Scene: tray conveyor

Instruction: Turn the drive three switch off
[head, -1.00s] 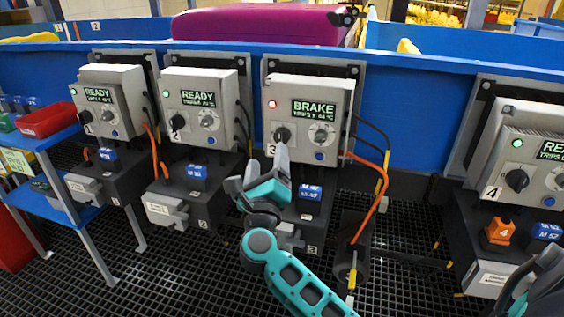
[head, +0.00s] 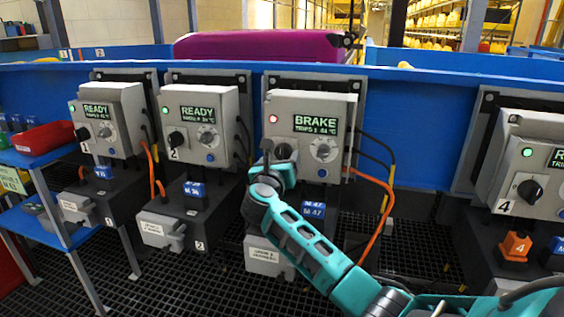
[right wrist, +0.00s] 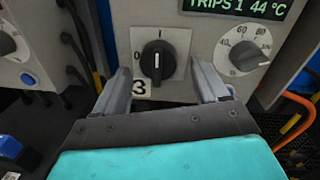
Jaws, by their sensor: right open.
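The drive three box (head: 339,105) is grey, with a red lamp and a display reading BRAKE. Its switch (right wrist: 157,60) is a black rotary knob above the label 3. In the right wrist view the knob stands upright, toward the I mark, with 0 at its left. In the head view the switch (head: 284,150) is partly hidden by my gripper. My right gripper (right wrist: 161,72) is open, with one finger on each side of the knob and gaps visible; whether it touches cannot be told. In the head view my right gripper (head: 268,160) is in front of the box. My left gripper is not in view.
A grey dial (right wrist: 243,57) sits right of the switch. Orange (head: 385,205) and black cables hang at the box's right. Similar drive boxes two (head: 199,115), one (head: 108,110) and four (head: 535,165) show READY or green lamps. A blue wall runs behind.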

